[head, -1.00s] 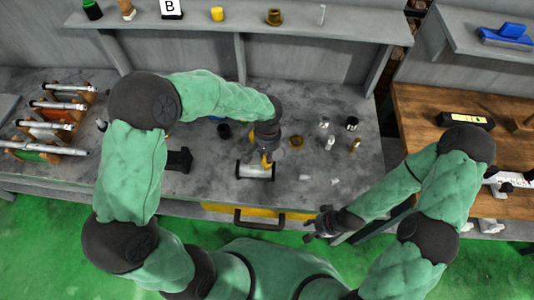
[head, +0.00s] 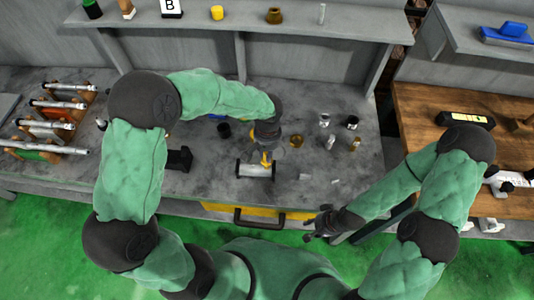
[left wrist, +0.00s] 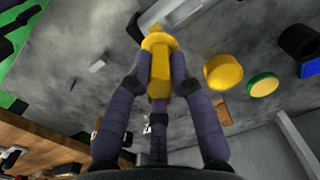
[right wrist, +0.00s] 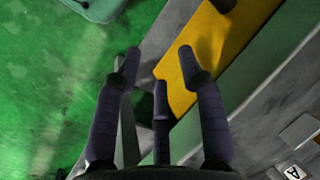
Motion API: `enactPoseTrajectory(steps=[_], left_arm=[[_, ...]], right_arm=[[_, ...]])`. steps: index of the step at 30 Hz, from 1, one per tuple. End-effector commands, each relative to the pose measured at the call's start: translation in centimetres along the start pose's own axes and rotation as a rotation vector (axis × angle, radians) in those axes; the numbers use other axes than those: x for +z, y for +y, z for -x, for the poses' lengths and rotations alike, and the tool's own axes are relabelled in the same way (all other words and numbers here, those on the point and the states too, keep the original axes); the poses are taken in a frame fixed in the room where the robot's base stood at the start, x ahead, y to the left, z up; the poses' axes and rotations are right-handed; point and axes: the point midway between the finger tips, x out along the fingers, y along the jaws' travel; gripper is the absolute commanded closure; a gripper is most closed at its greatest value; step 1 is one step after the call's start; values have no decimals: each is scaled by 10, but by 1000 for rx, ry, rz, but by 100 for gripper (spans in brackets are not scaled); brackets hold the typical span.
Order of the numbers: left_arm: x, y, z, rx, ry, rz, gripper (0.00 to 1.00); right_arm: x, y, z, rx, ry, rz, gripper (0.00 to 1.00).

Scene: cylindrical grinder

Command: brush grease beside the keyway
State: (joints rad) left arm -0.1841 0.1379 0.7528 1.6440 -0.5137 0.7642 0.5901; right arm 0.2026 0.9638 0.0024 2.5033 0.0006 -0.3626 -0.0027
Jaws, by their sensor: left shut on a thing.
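My left gripper (head: 266,140) is shut on a yellow brush (head: 265,159) and points it down at the shaft. The brush also shows between the fingers in the left wrist view (left wrist: 159,68). The light grey shaft (head: 252,171) with dark ends lies on the grey bench, under the brush tip. It shows partly behind the brush in the left wrist view (left wrist: 168,12). I cannot make out the keyway or any grease, nor tell whether the tip touches the shaft. My right gripper (head: 320,224) is open and empty in front of the bench edge; its spread fingers (right wrist: 160,75) show in the right wrist view.
A rack of rods (head: 52,120) stands at the left. A black block (head: 179,159) is left of the shaft. A brass piece (head: 296,141) and several small metal parts are to its right. A yellow drawer front (head: 222,208) with a dark handle is below the bench edge.

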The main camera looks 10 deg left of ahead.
Motion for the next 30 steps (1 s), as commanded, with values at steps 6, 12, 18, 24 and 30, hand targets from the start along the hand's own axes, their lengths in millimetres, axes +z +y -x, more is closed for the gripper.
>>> enactPoseTrajectory(steps=[6, 12, 18, 24, 30], left_arm=[[4, 1, -1, 0, 1, 0, 100], [10, 2, -1, 1, 3, 0, 100], [11, 2, -1, 0, 2, 0, 100], [7, 1, -2, 0, 0, 0, 100], [6, 1, -2, 0, 0, 0, 100]], right_arm=[[0, 0, -1, 0, 0, 0, 60], [0, 1, -2, 0, 0, 0, 60], [0, 1, -3, 0, 0, 0, 60], [0, 1, -4, 0, 0, 0, 60], [0, 1, -4, 0, 0, 0, 60]])
